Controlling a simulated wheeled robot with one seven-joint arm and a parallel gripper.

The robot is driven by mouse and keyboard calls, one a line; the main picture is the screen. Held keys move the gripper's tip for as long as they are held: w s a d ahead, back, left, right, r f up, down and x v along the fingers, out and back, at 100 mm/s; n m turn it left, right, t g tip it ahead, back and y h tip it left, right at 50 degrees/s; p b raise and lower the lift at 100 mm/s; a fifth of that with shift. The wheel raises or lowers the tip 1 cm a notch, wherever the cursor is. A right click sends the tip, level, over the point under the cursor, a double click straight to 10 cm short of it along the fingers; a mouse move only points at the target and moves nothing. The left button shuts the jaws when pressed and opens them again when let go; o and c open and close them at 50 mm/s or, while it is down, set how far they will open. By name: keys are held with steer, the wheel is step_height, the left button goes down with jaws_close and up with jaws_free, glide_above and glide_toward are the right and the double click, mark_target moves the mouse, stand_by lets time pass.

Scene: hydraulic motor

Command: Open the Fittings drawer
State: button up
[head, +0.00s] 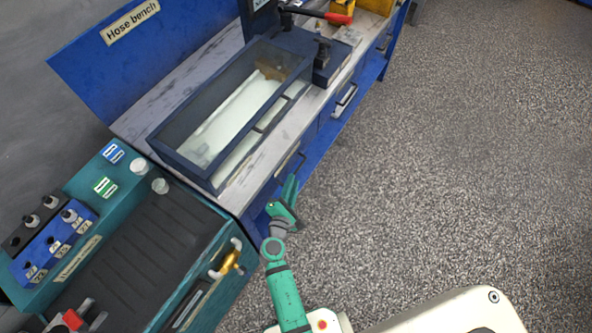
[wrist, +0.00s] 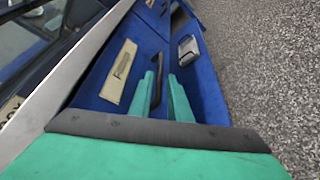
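The blue drawer front (wrist: 97,88) nearest my gripper carries a cream label plate (wrist: 119,72), whose text I cannot read; I cannot confirm it is the Fittings drawer. A dark bar handle (wrist: 158,80) is on this front. My gripper (wrist: 167,72) is open, its two green fingers apart at the handle. The left finger partly covers the handle, and I cannot tell whether they touch. In the head view my gripper (head: 290,192) is beside the bench front, just below the near drawer handle (head: 291,164). The drawer looks shut.
Another handle with a pale frame (wrist: 187,48) is farther along; it also shows in the head view (head: 346,97). A glass-walled tank (head: 230,115) stands on the hose bench. A teal unit with a brass fitting (head: 229,263) is left of my arm. The speckled floor (head: 450,170) is clear.

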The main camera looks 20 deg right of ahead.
mark_target(296, 170)
steer(key=x, duration=0.6)
steer(key=shift+w+d+f, duration=0.1)
steer(key=shift+w+d, duration=0.05)
steer(key=shift+w, duration=0.2)
steer(key=shift+s, duration=0.1)
steer(key=shift+c, duration=0.7)
jaws_close()
